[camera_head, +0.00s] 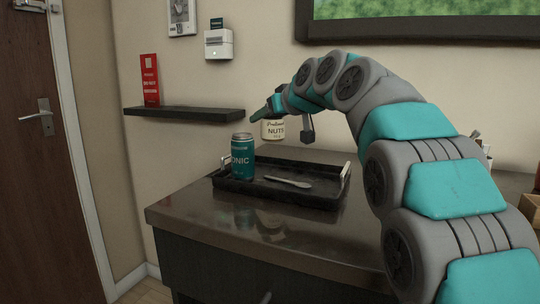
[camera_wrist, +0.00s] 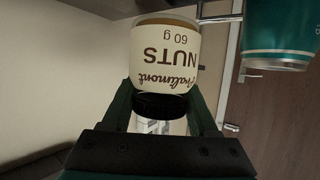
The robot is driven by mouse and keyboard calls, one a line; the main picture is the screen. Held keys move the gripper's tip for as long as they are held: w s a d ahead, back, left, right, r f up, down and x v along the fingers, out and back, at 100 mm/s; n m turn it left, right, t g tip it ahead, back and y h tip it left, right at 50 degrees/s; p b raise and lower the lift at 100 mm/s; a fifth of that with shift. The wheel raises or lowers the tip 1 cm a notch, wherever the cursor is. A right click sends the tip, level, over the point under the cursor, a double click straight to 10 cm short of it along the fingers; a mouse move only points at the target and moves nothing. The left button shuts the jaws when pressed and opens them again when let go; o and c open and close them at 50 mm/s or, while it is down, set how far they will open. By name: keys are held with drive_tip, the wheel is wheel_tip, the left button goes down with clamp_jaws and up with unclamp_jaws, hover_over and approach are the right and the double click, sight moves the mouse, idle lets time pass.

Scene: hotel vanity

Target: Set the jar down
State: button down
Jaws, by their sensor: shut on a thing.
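The jar (camera_head: 273,129) has a cream label reading "NUTS". My gripper (camera_head: 283,122) is shut on it and holds it in the air, above the back of the black tray (camera_head: 322,197) on the vanity. In the wrist view the jar (camera_wrist: 165,58) sits between the two dark fingers of my gripper (camera_wrist: 163,105), its label upside down in the picture and its dark lid toward the palm. In the head view the lid is hidden by my gripper.
A teal tonic can (camera_head: 242,158) stands at the tray's left end; it also shows in the wrist view (camera_wrist: 281,28). A light utensil (camera_head: 288,182) lies in the tray. A dark wall shelf (camera_head: 184,114) holds a red sign (camera_head: 150,80). The counter (camera_head: 200,212) before the tray is clear.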

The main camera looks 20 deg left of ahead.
drive_tip(key=shift+f, duration=4)
drive_tip(key=shift+f, duration=0.15)
drive_tip(key=shift+c, duration=0.8)
unclamp_jaws()
drive_tip(key=b+v, duration=0.2)
drive_tip(key=v, duration=1)
drive_tip(key=shift+r, duration=0.2)
